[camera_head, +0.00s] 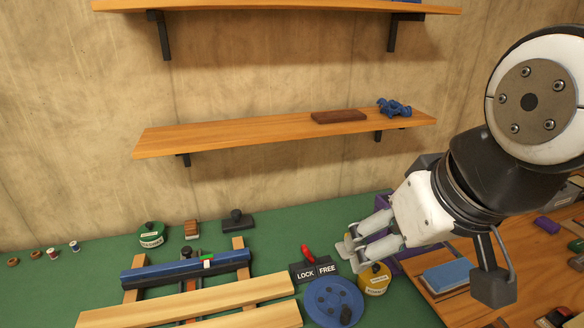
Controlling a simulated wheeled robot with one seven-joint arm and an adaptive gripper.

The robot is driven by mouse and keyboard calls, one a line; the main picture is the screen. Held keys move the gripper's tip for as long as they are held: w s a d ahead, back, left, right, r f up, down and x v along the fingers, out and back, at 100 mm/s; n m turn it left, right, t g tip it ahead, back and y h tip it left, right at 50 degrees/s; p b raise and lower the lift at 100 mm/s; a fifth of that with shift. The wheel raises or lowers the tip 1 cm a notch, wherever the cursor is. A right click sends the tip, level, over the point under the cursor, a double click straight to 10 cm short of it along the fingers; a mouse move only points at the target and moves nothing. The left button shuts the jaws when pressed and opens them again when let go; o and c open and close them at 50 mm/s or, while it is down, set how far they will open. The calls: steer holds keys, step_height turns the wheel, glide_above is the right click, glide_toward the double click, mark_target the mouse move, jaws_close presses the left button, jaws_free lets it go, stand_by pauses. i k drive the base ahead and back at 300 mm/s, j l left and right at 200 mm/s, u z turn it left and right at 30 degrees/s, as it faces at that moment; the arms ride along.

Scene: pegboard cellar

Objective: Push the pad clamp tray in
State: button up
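A bench fixture lies on the green bench top. It has a dark blue bar (186,268) across wooden rails, with pale wooden boards (185,300) in front. A red lever (307,253) stands behind a black plate (314,270) marked LOCK and FREE. No part is plainly labelled as the pad clamp tray, so I cannot tell which part it is. My gripper (352,248) hangs to the right of the lever, above and behind a yellow tin. Its fingertips lie close together in this view, and their gap is unclear. I see nothing held.
A blue round dish (333,301) and the yellow tin (374,279) stand right of the boards. A purple bin (384,203) is partly behind my gripper. A green tin (151,235) and a black stamp (237,219) sit behind the fixture. A wooden shelf (230,133) hangs above.

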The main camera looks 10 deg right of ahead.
mark_target(457, 309)
steer(key=z, duration=1.35)
steer(key=k+j+u, duration=0.1)
steer(key=j+u, duration=0.4)
steer(key=k+j, duration=0.05)
steer(key=j, duration=0.05)
